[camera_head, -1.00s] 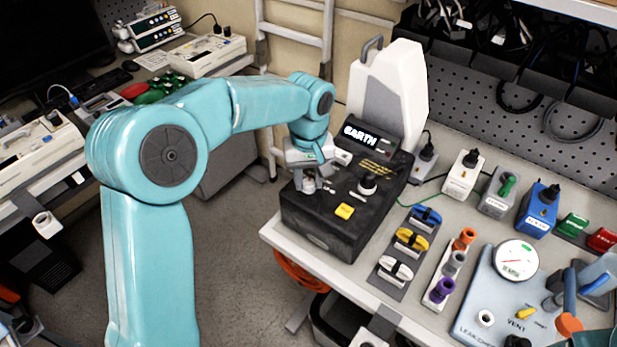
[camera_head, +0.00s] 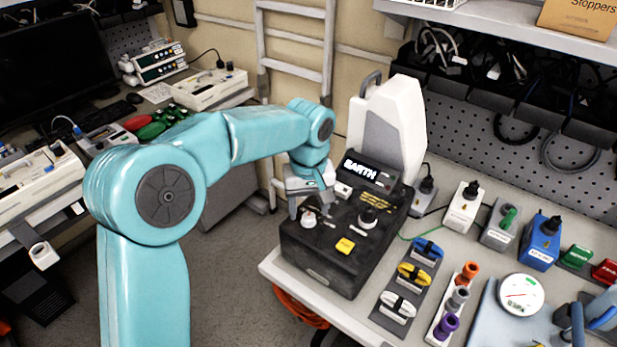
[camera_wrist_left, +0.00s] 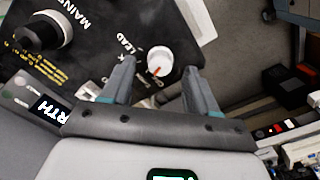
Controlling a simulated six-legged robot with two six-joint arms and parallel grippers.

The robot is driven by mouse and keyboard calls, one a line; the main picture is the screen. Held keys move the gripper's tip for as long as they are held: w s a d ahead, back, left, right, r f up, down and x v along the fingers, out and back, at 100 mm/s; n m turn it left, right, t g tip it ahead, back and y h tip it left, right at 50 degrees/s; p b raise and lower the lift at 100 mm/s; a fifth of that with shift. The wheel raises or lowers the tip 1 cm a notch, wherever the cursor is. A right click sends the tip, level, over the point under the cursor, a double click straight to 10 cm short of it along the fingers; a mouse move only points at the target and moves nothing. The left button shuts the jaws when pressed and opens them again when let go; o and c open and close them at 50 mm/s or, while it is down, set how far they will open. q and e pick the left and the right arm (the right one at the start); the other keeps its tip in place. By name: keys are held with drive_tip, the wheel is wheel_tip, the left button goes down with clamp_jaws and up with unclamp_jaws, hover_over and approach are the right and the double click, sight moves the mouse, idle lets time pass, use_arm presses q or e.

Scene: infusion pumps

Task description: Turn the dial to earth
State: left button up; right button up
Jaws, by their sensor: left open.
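The black tester box (camera_head: 325,258) stands on the bench, its lit display (camera_head: 367,171) reading EARTH. Its white dial (camera_head: 309,219) is at the left of the top panel. In the left wrist view the dial (camera_wrist_left: 160,60) has a red pointer mark, near printed words including LEAD. My left gripper (camera_head: 310,200) is open just above and behind the dial. In the wrist view its fingers (camera_wrist_left: 159,72) are spread either side of the dial, with gaps showing, and seem not to touch it. My right gripper is not in view.
A second, black knob (camera_head: 368,217) and a yellow button (camera_head: 345,245) share the panel. A white case (camera_head: 388,130) stands behind the box. Coloured clips (camera_head: 412,275) and plug blocks (camera_head: 463,205) are to the right. Open floor (camera_head: 225,270) lies left.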

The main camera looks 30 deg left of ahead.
sight(308, 217)
use_arm(q)
wheel_tip(308, 217, up, 15)
drive_tip(key=p, duration=0.1)
drive_tip(key=shift+f, duration=0.2)
drive_tip(key=shift+s, duration=0.15)
idle(0.3)
